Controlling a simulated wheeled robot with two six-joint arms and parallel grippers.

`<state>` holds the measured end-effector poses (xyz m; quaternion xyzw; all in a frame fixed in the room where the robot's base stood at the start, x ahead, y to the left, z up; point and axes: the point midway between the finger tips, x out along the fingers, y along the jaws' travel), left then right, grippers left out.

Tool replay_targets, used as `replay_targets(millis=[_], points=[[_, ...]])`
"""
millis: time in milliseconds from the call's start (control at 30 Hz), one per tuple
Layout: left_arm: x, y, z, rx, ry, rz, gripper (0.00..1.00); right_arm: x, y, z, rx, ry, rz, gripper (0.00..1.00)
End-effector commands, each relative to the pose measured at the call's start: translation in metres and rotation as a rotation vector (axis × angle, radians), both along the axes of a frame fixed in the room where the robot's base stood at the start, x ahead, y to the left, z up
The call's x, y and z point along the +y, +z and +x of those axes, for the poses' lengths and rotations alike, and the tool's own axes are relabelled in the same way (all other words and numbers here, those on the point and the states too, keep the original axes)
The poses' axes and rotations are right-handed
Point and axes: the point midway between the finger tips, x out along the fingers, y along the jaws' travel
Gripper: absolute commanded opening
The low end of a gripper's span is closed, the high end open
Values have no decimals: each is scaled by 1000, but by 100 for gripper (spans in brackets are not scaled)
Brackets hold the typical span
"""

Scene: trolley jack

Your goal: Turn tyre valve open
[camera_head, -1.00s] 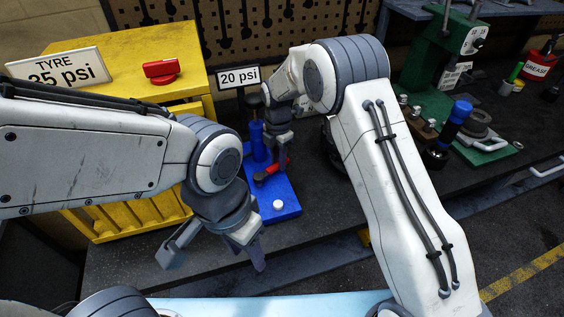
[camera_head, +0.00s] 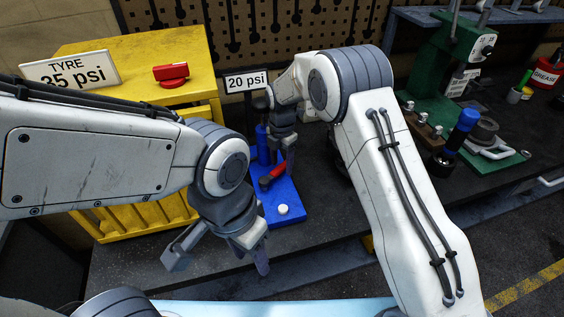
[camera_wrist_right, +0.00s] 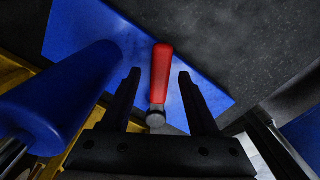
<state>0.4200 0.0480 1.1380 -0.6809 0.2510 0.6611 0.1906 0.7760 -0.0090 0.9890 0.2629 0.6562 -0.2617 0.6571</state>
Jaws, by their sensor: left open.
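A red lever (camera_head: 270,180) on a metal pivot is on a blue base plate (camera_head: 266,210), beside a blue cylinder (camera_head: 262,145). My right gripper (camera_head: 284,172) is over it, partly covering it. In the right wrist view the red lever (camera_wrist_right: 161,72) lies between the two fingers (camera_wrist_right: 160,88), with a gap on each side. The blue cylinder (camera_wrist_right: 70,95) is close on the left there. A second red handle (camera_head: 171,75) sits on the yellow cabinet; I cannot tell which one is the tyre valve. My left gripper (camera_head: 218,258) is open and empty at the front, away from both.
A "TYRE 35 psi" sign (camera_head: 70,66) stands on the yellow cabinet (camera_head: 135,42). A "20 psi" sign (camera_head: 246,81) is behind the blue cylinder. A white round knob (camera_head: 283,209) is on the plate's front. A green press (camera_head: 450,60) and a blue-handled tool (camera_head: 462,130) stand at right.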

Motion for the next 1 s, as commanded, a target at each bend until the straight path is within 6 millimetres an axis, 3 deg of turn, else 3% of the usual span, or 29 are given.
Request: replay_targets(millis=[367, 800, 1000], points=[[0, -4, 0, 0, 0, 0, 50, 0, 9, 1, -1, 0, 0, 60], [0, -22, 0, 0, -1, 0, 50, 0, 89, 1, -4, 0, 1, 60], [0, -23, 0, 0, -1, 0, 50, -1, 103, 0, 1, 0, -1, 60]])
